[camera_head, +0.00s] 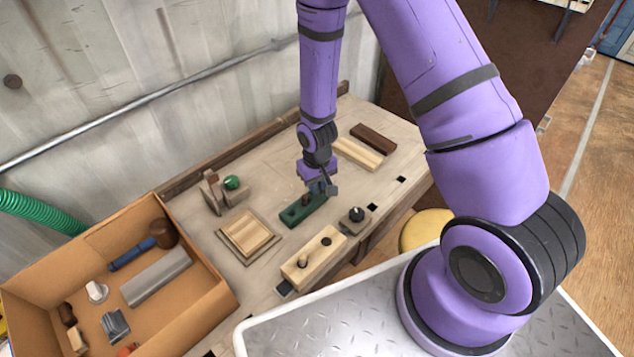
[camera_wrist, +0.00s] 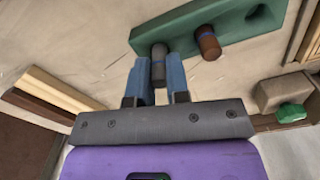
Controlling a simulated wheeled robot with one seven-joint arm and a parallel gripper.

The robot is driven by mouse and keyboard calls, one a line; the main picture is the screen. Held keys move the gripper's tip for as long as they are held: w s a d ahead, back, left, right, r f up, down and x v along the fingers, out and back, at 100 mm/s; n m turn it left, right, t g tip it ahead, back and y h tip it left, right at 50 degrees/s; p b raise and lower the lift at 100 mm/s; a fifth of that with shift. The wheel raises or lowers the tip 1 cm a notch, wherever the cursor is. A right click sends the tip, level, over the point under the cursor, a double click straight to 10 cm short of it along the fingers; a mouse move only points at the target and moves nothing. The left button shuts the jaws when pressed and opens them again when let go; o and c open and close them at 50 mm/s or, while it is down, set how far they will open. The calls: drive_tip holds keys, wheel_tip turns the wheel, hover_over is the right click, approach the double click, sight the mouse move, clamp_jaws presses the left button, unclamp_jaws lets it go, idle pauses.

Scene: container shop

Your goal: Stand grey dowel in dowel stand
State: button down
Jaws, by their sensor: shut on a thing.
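The grey dowel (camera_wrist: 158,72) is between the two blue fingers of my gripper (camera_wrist: 160,80), which is shut on it. The dowel stand is a long green block (camera_wrist: 180,27); in the head view it lies on the bench below my gripper (camera_head: 318,188), its left part (camera_head: 291,217) showing. A brown dowel (camera_wrist: 208,42) stands in the stand's middle. An open hole (camera_wrist: 256,13) shows toward one end. The grey dowel's far end overlaps the stand's other end in the wrist view; I cannot tell whether it is in a hole or above it.
A pale wooden block with a knob (camera_head: 313,262) and a small block with a black knob (camera_head: 355,215) lie in front. A cardboard box (camera_head: 212,308) stands further left. Wooden bars (camera_head: 357,153) lie behind.

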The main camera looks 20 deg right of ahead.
drive_tip(key=shift+f, duration=0.4)
idle(0.4)
drive_tip(key=c, duration=1)
unclamp_jaws()
drive_tip(key=shift+r, duration=0.1)
drive_tip(key=shift+r, duration=3.4)
drive_tip(key=shift+r, duration=0.15)
